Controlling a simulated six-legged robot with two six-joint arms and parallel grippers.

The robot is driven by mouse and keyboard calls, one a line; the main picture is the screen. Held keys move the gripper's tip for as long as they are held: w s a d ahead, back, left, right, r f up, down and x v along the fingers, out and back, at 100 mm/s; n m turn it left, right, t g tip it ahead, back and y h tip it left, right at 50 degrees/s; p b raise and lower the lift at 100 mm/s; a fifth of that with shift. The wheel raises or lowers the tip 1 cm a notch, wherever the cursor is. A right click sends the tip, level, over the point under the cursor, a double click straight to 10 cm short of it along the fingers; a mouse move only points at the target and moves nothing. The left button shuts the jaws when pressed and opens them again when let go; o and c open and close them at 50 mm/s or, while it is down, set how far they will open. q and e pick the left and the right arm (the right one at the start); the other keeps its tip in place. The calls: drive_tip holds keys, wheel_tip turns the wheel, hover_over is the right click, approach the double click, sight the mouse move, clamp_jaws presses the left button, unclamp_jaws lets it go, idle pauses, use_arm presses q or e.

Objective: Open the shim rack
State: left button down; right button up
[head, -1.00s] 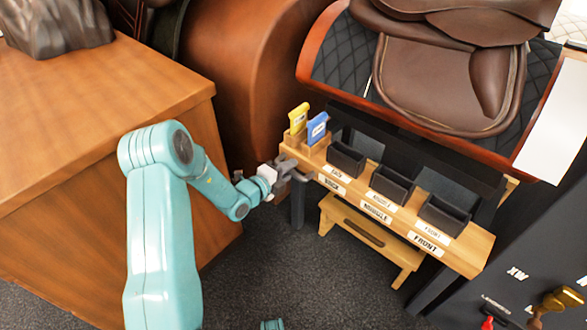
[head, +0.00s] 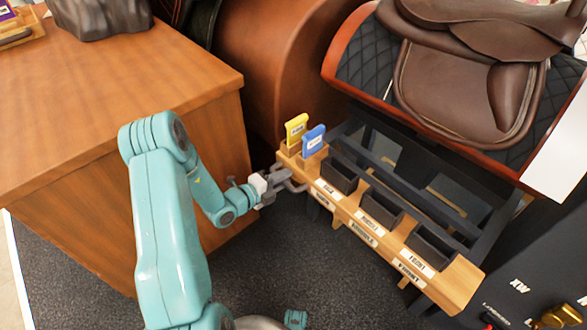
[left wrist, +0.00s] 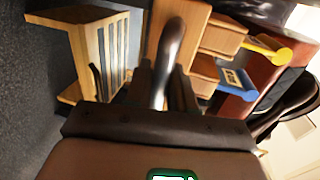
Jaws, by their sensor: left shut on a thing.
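The shim rack (head: 452,286) is a long wooden drawer front with labels and several dark bins (head: 378,205). It stands out from the dark frame under the saddle stand, with rails showing behind it. A grey handle (head: 297,187) sits at its left end. My left gripper (head: 280,185) is shut on this handle, which also shows between the fingers in the left wrist view (left wrist: 171,50). A yellow shim (head: 296,129) and a blue shim (head: 313,140) stand upright in wooden holders at the rack's left end. My right gripper is not in view.
A wooden cabinet (head: 120,95) stands at the left, close to my left arm. A brown saddle (head: 450,75) rests on the stand above the rack. A dark panel (head: 520,265) is at the right. Grey carpet (head: 300,260) lies open in front of the rack.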

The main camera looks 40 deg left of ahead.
use_arm(q)
drive_tip(key=shift+s+a, duration=0.1)
drive_tip(key=shift+s, duration=0.35)
drive_tip(key=c, duration=1.1)
unclamp_jaws()
drive_tip(key=p+v, duration=0.4)
drive_tip(key=v, duration=1.2)
drive_tip(key=shift+s, duration=0.1)
